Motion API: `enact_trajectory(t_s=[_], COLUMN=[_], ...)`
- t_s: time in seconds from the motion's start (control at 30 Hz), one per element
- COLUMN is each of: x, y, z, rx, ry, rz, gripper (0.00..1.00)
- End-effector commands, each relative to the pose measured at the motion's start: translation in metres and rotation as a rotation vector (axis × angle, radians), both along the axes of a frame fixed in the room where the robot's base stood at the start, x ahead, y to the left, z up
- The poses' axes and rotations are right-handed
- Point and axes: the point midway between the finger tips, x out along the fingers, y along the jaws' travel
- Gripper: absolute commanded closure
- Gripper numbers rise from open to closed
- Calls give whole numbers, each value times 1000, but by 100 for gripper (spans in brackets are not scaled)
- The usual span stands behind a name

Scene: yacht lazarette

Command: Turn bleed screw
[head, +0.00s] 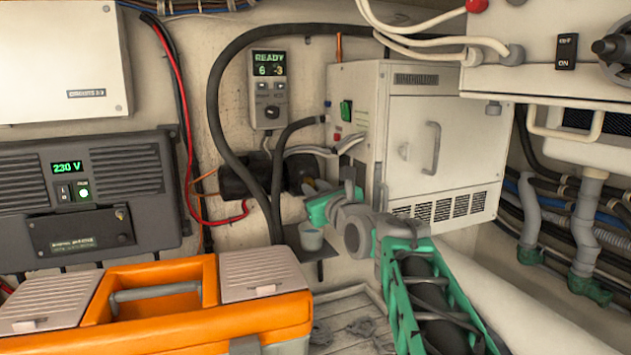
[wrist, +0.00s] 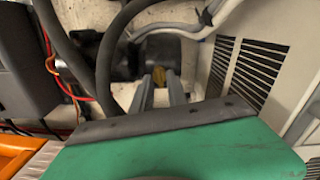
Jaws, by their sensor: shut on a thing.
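The bleed screw (wrist: 159,76) shows in the wrist view as a small brass-yellow piece between my fingertips, in front of a dark pump-like body (wrist: 160,50). My gripper (wrist: 160,86) is shut on this piece, with one grey finger on each side. In the head view my green arm reaches to the dark unit (head: 298,172) at the left side of the white cabinet (head: 425,135). The screw's turn angle cannot be told.
Black hoses (head: 215,90) hang just left of my gripper. A small grey cup (head: 311,238) stands on a shelf below it. An orange toolbox (head: 205,318) fills the lower left. A control panel (head: 269,90) reading READY is on the wall above.

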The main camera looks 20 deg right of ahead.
Motion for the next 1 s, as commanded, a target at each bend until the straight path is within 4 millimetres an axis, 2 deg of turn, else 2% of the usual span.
enact_trajectory(t_s=[0.1,0.4,0.97,1.0], x=[0,0,0,0], y=[1,1,1,1], z=[5,2,-2,-2], rx=[81,210,240,240], ry=[5,5,2,2], rz=[2,1,1,1], gripper=[100,100,100,79])
